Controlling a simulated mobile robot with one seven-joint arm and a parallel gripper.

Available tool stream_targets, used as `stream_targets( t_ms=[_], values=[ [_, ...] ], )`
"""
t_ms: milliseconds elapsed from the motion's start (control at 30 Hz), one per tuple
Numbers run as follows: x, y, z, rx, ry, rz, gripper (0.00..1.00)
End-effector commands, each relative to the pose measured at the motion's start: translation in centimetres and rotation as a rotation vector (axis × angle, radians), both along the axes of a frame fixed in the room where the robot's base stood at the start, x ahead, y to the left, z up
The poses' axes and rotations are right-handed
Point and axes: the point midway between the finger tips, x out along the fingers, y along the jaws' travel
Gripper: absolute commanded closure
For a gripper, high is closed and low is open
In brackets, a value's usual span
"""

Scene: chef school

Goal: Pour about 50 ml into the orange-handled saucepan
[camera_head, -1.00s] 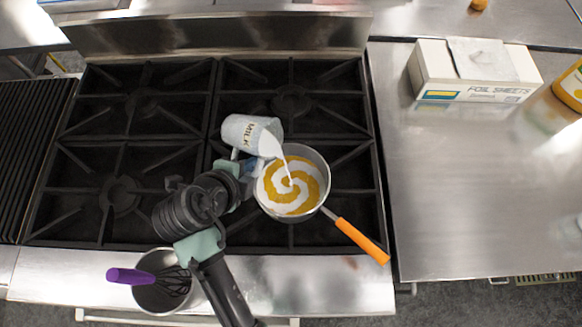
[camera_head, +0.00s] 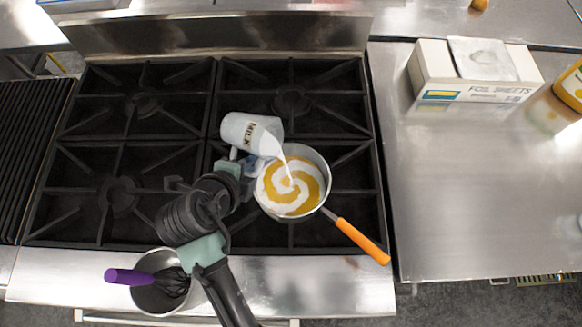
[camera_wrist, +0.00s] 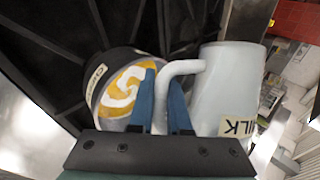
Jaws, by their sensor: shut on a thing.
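The milk jug (camera_head: 249,133), white with a MILK label, is tipped to the right above the orange-handled saucepan (camera_head: 325,158). A white stream runs from its lip into the pan, which holds a yellow-orange and white swirl. The saucepan sits on the front right burner, its orange handle (camera_head: 362,242) pointing to the lower right. My gripper (camera_wrist: 167,92) is shut on the jug's handle (camera_wrist: 186,67) with blue fingers. In the wrist view, the jug body (camera_wrist: 226,88) is to the right and the pan's contents (camera_wrist: 124,90) are left of the fingers. In the head view the fingers are mostly hidden.
A metal pot (camera_head: 150,262) with a purple-handled whisk (camera_head: 130,276) stands at the stove's front left. A foil sheets box (camera_head: 470,92) and a yellow container (camera_head: 570,88) are on the right counter. The other burners (camera_head: 140,102) are clear.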

Motion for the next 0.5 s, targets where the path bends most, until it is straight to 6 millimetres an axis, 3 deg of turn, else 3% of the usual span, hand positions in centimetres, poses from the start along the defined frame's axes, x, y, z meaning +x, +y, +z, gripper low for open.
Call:
stream_targets(
  t_ms=[267, 500],
  values=[
    [0.0, 0.0, 0.2, 0.007, -0.009, 0.002, 1.00],
    [-0.5, -1.0, -1.1, -0.264, 0.142, -0.003, 1.00]
  ],
)
